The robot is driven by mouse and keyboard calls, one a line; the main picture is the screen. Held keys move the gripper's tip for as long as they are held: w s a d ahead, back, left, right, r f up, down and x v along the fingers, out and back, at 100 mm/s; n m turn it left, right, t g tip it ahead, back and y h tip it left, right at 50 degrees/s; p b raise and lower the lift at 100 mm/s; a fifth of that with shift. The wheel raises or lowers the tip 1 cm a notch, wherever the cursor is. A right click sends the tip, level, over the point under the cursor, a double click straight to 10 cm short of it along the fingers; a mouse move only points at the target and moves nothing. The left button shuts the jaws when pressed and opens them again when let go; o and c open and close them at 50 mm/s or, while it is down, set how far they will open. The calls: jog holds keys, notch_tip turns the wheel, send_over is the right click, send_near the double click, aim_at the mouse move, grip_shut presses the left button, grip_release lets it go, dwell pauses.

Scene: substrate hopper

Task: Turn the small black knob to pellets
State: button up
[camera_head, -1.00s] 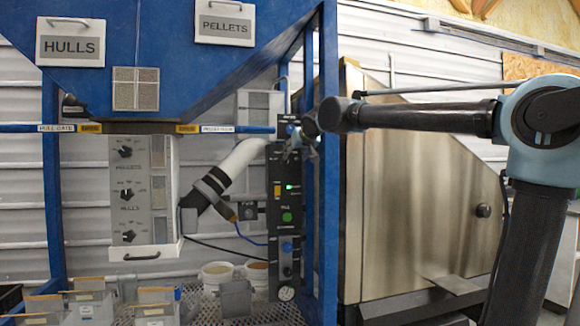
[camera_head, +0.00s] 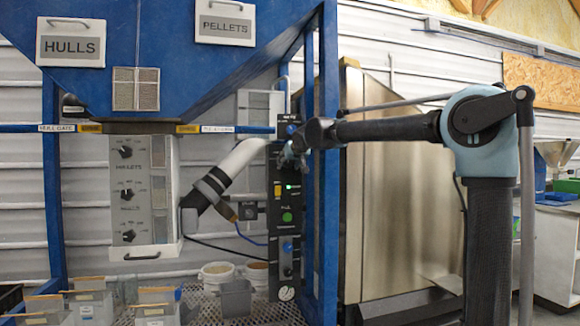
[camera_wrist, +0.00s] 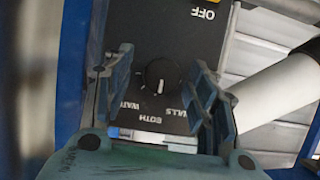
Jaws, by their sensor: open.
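The small black knob (camera_wrist: 162,75) shows in the wrist view on a black panel (camera_wrist: 143,30). Its white pointer line points to the bottom of that picture, near the upside-down label that reads like BOTH. HULLS is to the right and a partly hidden label starting WAT to the left. PELLETS is not readable on this panel. My gripper (camera_wrist: 155,84) is open, with one finger on each side of the knob; contact cannot be told. In the head view my gripper (camera_head: 290,154) is at the upper part of the control panel (camera_head: 287,225) and hides the knob.
A blue frame post (camera_head: 328,180) stands just right of the panel. A white pipe (camera_head: 240,160) is close to its left. A grey box with several dials (camera_head: 139,215) hangs further left. Bins (camera_head: 90,306) stand below. A steel cabinet (camera_head: 400,190) is behind my arm.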

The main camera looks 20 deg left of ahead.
jog(key=c, duration=1.1)
jog(key=shift+o, duration=0.2)
jog(key=shift+s+a+n+t+h, duration=0.15)
jog(key=shift+n+t+h, duration=0.45)
jog(key=shift+n, duration=0.5)
jog(key=n+t+h, duration=0.1)
jog(key=n, duration=0.2)
jog(key=shift+a+f+h, duration=0.1)
jog(key=shift+h, duration=0.3)
jog(key=n+t, duration=0.1)
jog(key=n+h, duration=0.1)
jog(key=n, duration=0.1)
jog(key=shift+s+f+t, duration=0.15)
jog(key=shift+t, duration=0.25)
jog(key=shift+f+n+t, duration=0.15)
jog(key=shift+n+t, duration=0.55)
jog(key=shift+n, duration=0.9)
jog(key=shift+h, duration=0.3)
